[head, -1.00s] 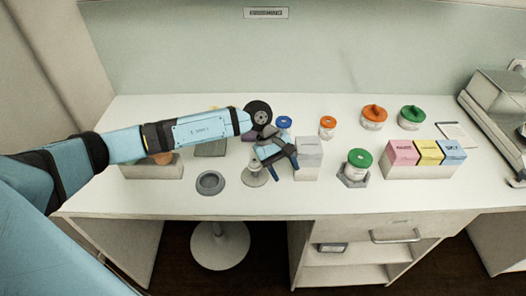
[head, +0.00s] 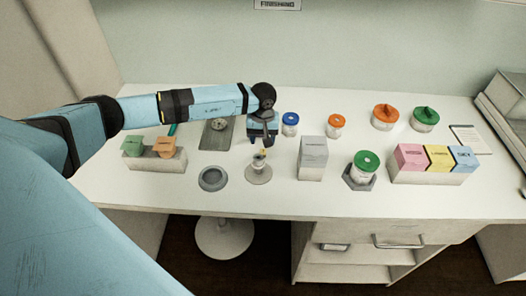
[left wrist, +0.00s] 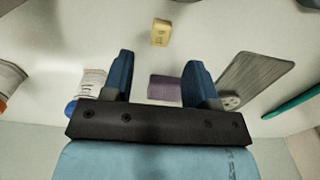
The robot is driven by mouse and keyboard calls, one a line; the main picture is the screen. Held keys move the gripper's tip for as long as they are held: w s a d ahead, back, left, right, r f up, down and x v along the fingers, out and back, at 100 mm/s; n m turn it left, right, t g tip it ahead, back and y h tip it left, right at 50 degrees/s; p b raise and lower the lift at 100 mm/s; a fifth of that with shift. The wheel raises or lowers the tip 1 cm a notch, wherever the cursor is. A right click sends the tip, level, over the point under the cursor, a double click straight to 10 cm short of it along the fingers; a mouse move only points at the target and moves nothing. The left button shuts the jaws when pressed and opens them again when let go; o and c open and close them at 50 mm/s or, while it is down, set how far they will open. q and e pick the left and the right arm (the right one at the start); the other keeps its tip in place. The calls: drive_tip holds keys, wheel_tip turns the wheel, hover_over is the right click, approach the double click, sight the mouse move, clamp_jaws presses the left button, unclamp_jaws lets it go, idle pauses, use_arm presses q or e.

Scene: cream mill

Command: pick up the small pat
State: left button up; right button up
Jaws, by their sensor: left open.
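A small yellow block (left wrist: 160,32), pat-like in shape, lies beyond my fingertips in the left wrist view. In the head view a small yellow patch (head: 263,152) shows just behind or at the top of the round stand (head: 258,172); I cannot tell which. A small purple block (left wrist: 165,88) appears between my fingers in the left wrist view, below them on the table; my gripper hides it in the head view. My left gripper (head: 262,138) is open and empty, pointing down behind the stand; its spread fingers also show in the left wrist view (left wrist: 158,65). My right gripper is out of view.
A grey board (head: 217,133) lies left of the gripper, and a blue-lidded jar (head: 290,124) stands close on its right. A grey box (head: 312,158) stands right of the stand. A grey ring dish (head: 213,179) is at front left.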

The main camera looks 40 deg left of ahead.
sight(263, 150)
use_arm(q)
wheel_tip(263, 150, down, 4)
drive_tip(key=shift+s+d+f+p, duration=0.1)
drive_tip(key=shift+d+f+p, duration=0.1)
drive_tip(key=shift+p, duration=0.6)
drive_tip(key=shift+a+f, duration=0.1)
drive_tip(key=shift+f, duration=0.15)
clamp_jaws()
